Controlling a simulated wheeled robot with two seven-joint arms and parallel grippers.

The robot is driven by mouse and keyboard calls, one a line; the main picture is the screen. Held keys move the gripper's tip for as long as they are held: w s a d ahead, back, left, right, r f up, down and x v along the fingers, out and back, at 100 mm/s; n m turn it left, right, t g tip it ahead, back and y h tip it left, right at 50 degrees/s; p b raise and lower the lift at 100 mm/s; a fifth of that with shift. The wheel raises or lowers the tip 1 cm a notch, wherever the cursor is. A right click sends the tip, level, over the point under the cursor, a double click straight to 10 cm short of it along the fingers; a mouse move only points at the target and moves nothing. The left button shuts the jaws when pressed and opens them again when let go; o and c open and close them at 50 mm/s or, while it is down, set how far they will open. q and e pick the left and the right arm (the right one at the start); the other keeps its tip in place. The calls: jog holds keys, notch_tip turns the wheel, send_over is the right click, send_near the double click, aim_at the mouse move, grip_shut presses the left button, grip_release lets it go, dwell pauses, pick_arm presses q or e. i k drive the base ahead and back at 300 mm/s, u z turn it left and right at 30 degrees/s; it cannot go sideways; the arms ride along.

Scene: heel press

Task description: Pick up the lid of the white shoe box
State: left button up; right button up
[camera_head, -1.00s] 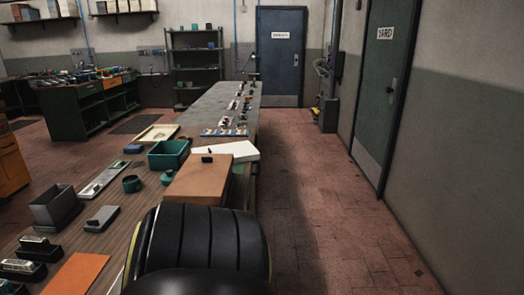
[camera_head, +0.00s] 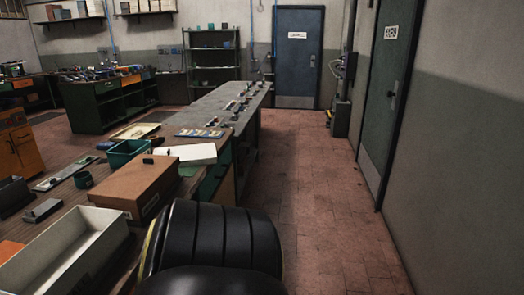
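A white, flat-topped thing (camera_head: 190,153) shows on the bench just behind a brown box. It may be the lid of the white shoe box, but its lower part is hidden and I cannot tell. A long white box (camera_head: 108,240), open at the top, stands at the lower left in front of the brown box, and its near end is cut off by the frame. Neither of my grippers shows in the head view. A black rounded part of my own body fills the bottom middle.
The brown box (camera_head: 135,188) with a small dark knob stands on the bench. A grey bench (camera_head: 215,112) runs back. The tiled floor (camera_head: 310,190) on the right is clear.

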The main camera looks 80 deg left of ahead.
aim_at(201, 154)
jog(key=u, duration=2.35)
jog(key=i, duration=2.8)
jog(key=u, duration=1.05)
